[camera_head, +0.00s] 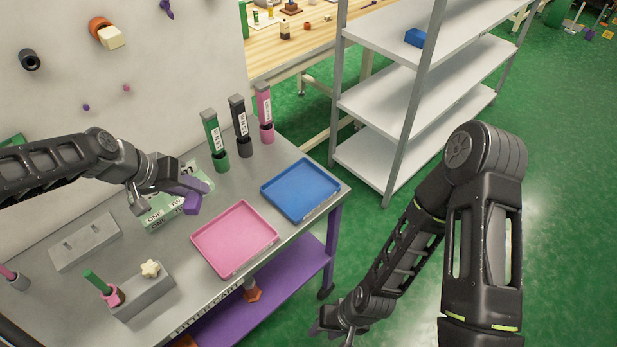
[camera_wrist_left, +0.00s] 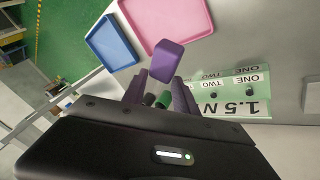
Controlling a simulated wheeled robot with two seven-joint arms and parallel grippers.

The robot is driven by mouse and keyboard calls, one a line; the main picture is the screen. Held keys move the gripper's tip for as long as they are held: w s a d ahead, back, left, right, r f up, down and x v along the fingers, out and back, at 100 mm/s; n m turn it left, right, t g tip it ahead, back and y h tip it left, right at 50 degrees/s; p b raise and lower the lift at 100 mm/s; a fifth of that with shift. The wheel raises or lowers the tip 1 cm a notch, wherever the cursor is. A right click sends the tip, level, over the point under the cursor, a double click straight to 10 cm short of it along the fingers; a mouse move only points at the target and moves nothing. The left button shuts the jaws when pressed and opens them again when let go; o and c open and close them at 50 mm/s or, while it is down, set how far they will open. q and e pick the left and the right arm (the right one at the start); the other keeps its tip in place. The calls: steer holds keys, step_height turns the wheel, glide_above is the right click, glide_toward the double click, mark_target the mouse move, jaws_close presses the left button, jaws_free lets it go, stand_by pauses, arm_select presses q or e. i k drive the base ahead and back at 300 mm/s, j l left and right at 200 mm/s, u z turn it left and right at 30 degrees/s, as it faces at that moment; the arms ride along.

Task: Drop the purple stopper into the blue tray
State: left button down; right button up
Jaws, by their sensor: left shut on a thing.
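The purple stopper (camera_head: 192,204) is held at the tips of my left gripper (camera_head: 184,192), above the grey bench and left of the pink tray. In the left wrist view the stopper (camera_wrist_left: 167,61) sticks out between the fingertips (camera_wrist_left: 160,85), clear of any surface. The left gripper is shut on it. The blue tray (camera_head: 299,190) lies on the bench to the right, beyond the pink tray, and looks empty. It also shows in the left wrist view (camera_wrist_left: 111,43). My right gripper (camera_head: 333,324) is low at the bottom, off the bench; its jaw opening is unclear.
The empty pink tray (camera_head: 234,238) lies between the stopper and the blue tray. Green (camera_head: 215,140), black (camera_head: 240,125) and pink (camera_head: 264,112) columns stand behind the trays. A green labelled plate (camera_head: 165,210) is under the left gripper. A grey block with pegs (camera_head: 142,291) stands front left.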

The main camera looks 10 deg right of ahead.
mark_target(289, 179)
steer(key=i+l, duration=0.1)
steer(key=l, duration=0.4)
steer(key=i+l, duration=0.1)
steer(key=l, duration=0.4)
steer(key=i+l, duration=0.1)
steer(key=l, duration=0.4)
steer(key=i+l, duration=0.1)
steer(key=l, duration=0.4)
